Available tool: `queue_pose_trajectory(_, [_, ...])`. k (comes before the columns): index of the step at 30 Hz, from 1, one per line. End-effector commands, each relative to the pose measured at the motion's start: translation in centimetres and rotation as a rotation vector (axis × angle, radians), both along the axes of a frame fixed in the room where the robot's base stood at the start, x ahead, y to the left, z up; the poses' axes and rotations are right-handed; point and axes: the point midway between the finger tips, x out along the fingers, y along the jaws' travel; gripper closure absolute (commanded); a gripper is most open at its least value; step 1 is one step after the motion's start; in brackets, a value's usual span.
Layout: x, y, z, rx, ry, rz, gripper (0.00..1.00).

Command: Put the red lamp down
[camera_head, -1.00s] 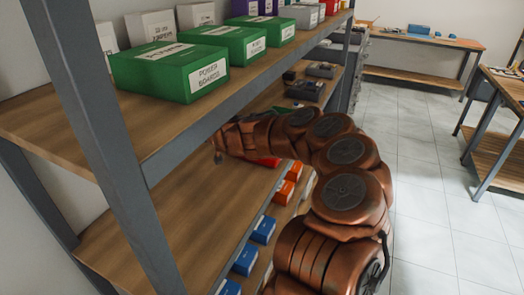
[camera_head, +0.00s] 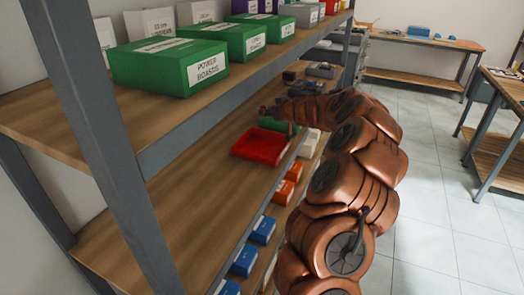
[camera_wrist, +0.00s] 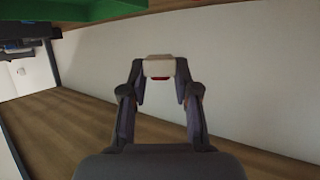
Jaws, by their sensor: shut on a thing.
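My gripper (camera_wrist: 159,75) is shut on a small block-like thing, pale on top with a red strip below, which I take for the red lamp (camera_wrist: 158,67). It is held between the fingertips, above a wooden surface in the wrist view. In the head view my gripper (camera_head: 268,109) is at the far end of the arm, over the middle shelf near a green tray. The lamp is too small to make out there.
A red tray (camera_head: 262,147) and a green tray (camera_head: 277,125) sit on the middle shelf (camera_head: 185,195). Green boxes (camera_head: 168,66) stand on the shelf above. Blue bins (camera_head: 263,229) and orange bins (camera_head: 284,192) line the shelf below. The middle shelf's near part is bare.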

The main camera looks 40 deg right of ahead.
Motion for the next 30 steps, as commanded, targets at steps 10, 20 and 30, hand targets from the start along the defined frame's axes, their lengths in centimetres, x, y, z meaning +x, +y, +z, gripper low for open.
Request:
queue_pose_trajectory(10, [-2.3, -4.7, -0.1, -0.002, 0.001, 0.053, 0.98])
queue_pose_trajectory(20, [-4.5, -7.6, -0.5, -0.002, 0.002, 0.133, 0.98])
queue_pose_trajectory(30, [-7.1, -9.3, -1.4, 0.000, 0.002, 0.244, 0.98])
